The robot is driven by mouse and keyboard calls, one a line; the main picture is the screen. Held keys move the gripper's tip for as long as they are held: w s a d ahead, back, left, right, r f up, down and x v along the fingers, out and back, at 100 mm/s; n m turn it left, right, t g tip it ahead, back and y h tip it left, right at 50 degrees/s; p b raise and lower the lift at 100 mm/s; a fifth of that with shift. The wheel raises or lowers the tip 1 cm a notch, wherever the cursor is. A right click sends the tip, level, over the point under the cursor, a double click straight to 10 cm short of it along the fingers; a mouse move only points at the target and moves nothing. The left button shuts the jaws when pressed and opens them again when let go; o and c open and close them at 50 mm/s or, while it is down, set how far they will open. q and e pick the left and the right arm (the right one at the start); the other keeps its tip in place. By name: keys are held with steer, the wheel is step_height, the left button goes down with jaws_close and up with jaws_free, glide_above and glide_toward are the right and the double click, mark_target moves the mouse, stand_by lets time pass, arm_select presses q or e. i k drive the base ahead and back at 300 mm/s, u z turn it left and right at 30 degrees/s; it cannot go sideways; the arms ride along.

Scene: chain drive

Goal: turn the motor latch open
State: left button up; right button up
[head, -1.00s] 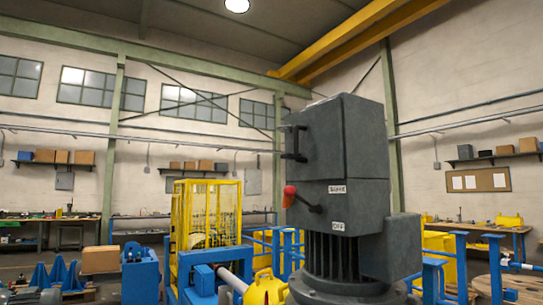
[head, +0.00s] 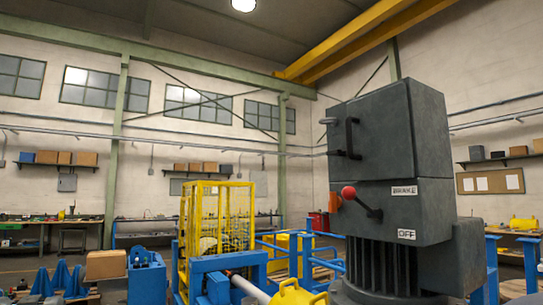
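The dark grey motor (head: 392,165) stands upright at right of centre, with a box-shaped housing above a finned body. A black bar handle (head: 350,138) is on the housing's left side, and a small grey tab (head: 328,121) sticks out beside its top. It may be the latch, but I cannot tell. A small orange part (head: 334,202) shows beside the knob. Neither gripper is in view.
A yellow mesh cage (head: 215,225) stands left of the motor, behind blue machine parts (head: 210,270) and a pale shaft (head: 250,289). A yellow rounded part (head: 298,293) sits at the motor's foot. Blue railings (head: 310,255) stand behind. A cardboard box (head: 106,265) is far left.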

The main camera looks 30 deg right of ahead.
mark_target(337, 153)
steer(key=u, duration=0.15)
steer(key=i, duration=0.65)
steer(key=z, duration=0.7)
steer(key=i, duration=0.7)
steer(key=z, duration=0.8)
